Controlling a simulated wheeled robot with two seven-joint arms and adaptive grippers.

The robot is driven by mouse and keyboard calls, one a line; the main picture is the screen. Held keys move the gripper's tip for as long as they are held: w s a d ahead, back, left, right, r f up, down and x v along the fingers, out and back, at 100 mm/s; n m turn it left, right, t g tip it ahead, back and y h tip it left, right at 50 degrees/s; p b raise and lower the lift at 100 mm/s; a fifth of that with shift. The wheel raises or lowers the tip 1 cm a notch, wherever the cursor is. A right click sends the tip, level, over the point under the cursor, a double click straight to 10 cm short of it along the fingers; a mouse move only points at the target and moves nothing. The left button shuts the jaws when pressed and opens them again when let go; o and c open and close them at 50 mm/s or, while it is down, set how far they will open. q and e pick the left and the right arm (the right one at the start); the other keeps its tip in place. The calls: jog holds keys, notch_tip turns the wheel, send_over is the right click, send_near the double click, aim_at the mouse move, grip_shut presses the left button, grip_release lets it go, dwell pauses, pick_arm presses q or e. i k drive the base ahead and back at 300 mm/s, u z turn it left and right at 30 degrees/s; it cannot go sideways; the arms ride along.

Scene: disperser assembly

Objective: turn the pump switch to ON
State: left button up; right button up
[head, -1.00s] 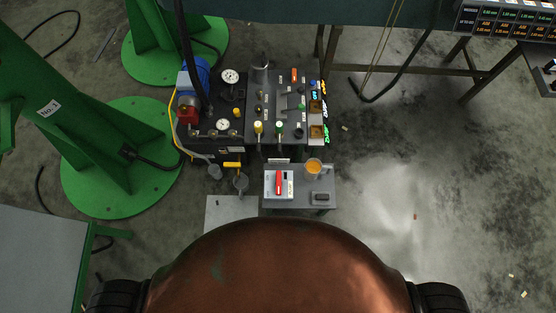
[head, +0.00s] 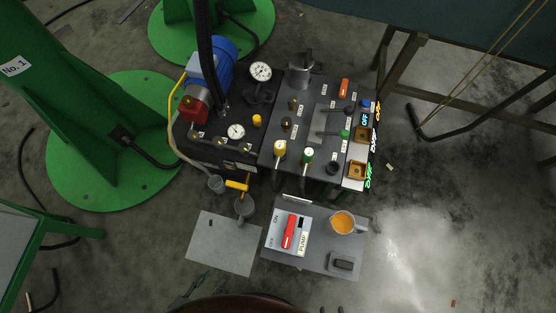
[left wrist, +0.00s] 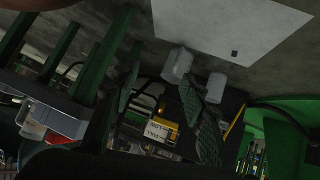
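The pump switch (head: 289,231) has a red lever on a light panel marked ON, OFF and PUMP. It lies on a small grey stand (head: 318,262) at the lower middle of the head view. The lever stands nearly upright, leaning slightly right at its top. My left gripper (head: 201,283) is at the bottom edge of the head view, left of and below the switch, clear of it. In the left wrist view its two textured fingers (left wrist: 162,75) are apart with nothing gripped. Only two small dark tips of my right gripper (head: 333,309) show at the bottom edge, apart, below the stand.
A grey sheet (head: 224,243) lies left of the stand. Green column bases (head: 115,165) stand further left.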

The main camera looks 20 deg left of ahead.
aim_at(290, 231)
jog(key=u, duration=0.45)
jog(key=k, duration=1.15)
jog(key=u, duration=0.85)
jog(key=i, duration=0.45)
jog(key=z, duration=0.25)
